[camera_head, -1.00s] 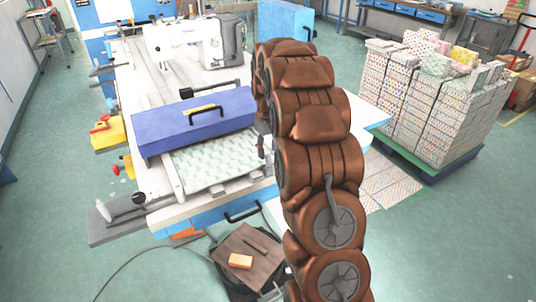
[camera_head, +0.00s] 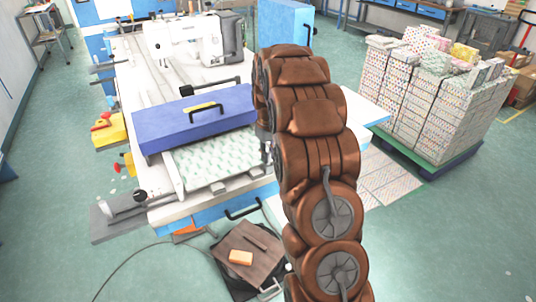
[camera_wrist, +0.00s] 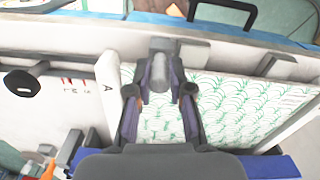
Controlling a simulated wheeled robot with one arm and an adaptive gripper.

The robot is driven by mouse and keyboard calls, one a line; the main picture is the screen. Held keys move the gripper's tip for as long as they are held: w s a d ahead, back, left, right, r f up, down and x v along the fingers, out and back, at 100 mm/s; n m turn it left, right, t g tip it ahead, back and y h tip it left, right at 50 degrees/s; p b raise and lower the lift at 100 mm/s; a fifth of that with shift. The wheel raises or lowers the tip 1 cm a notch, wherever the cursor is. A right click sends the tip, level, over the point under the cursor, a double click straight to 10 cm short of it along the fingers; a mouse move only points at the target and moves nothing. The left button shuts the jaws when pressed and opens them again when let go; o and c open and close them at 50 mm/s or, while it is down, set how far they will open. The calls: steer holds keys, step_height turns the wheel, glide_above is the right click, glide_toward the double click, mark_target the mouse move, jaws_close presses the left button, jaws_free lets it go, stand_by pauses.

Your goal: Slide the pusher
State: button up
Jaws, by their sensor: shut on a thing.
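A grey rounded handle, which I take to be the pusher (camera_wrist: 160,66), stands at the front edge of the white work table in the wrist view. The fingers of my gripper (camera_wrist: 161,88) lie on both sides of it and are shut on it. Green-patterned paper (camera_wrist: 240,107) lies just beside the fingers, and also shows in the head view (camera_head: 212,162) in front of the long blue cover (camera_head: 190,125). In the head view my brown arm hides the pusher and most of my gripper.
A white bar marked "A" (camera_wrist: 110,95) and a black knob (camera_wrist: 22,82) are left of my gripper in the wrist view. A black handle (camera_head: 243,207) sits on the table front.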

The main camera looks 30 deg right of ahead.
jaws_close()
steer(key=shift+w, duration=0.15)
steer(key=shift+w+d+b, duration=0.1)
steer(key=shift+w+b, duration=0.35)
steer(key=shift+w, duration=1.4)
steer(key=o, duration=0.7)
jaws_free()
steer(key=shift+o, duration=0.2)
